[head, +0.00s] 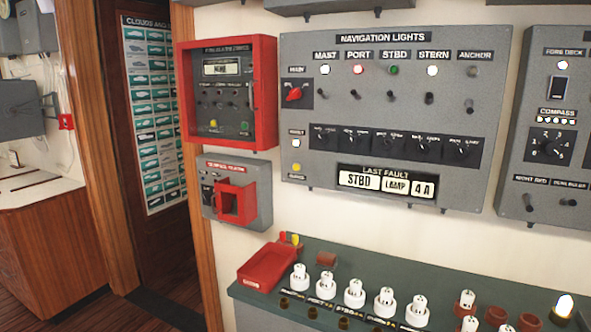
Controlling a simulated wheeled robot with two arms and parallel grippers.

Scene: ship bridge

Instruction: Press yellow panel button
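A small round yellow button (296,168) sits at the lower left of the grey navigation lights panel (400,62), below a white round light or button. Another yellow button or lamp (213,123) sits low inside the red-framed box (268,95) on the wall to the left. I cannot tell from the view whether either is pressed. Neither of my grippers is in view, and nothing covers the two yellow buttons.
A grey box with a red guard (237,204) hangs below the red-framed box. A green-topped counter (400,266) below holds a red tray (268,268) and several white lamp-like pieces (355,293). Another grey panel (548,185) is at right; a doorway is at left.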

